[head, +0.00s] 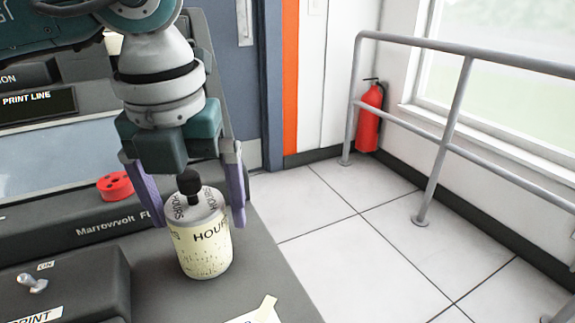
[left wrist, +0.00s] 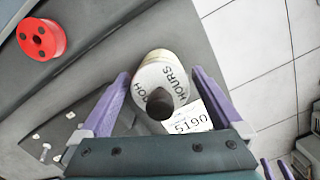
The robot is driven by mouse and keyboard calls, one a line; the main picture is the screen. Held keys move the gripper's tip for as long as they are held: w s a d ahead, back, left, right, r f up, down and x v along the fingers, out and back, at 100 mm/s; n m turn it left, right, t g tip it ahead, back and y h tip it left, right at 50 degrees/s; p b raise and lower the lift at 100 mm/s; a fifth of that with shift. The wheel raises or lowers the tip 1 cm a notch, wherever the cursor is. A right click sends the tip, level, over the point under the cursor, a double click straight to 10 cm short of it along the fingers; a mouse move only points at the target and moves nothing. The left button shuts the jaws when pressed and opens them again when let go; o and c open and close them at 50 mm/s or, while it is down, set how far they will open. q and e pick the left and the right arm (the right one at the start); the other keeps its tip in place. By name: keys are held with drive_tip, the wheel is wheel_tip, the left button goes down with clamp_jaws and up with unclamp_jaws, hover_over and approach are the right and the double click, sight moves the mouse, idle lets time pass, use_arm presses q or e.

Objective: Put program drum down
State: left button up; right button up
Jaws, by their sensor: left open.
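The program drum (head: 201,249) is a cream cylinder with speckled marks, the word HOURS and a black knob on top. It stands upright on the dark grey machine top (head: 262,268), near its right edge. It also shows from above in the left wrist view (left wrist: 160,77). My left gripper (head: 190,212) points down over the drum with its purple fingers open, one on each side. In the left wrist view the fingers (left wrist: 158,92) stand apart from the drum, with gaps on both sides.
A red spool with holes (head: 115,186) sits on the machine behind the drum. A dark box with a toggle switch (head: 62,288) is at the front left. A paper card (left wrist: 192,118) marked 5190 lies beside the drum. Floor, railing (head: 455,100) and fire extinguisher (head: 369,118) are to the right.

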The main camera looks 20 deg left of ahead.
use_arm(q)
drive_tip(key=shift+r, duration=0.4)
drive_tip(key=r+p, duration=0.1)
drive_tip(key=r, duration=0.2)
drive_tip(key=s+r+p, duration=0.1)
drive_tip(key=r, duration=0.3)
drive_tip(key=r+p, duration=0.1)
drive_tip(key=r, duration=0.3)
drive_tip(key=shift+s+d+r, duration=0.15)
drive_tip(key=shift+d+r, duration=0.1)
drive_tip(key=shift+d, duration=0.05)
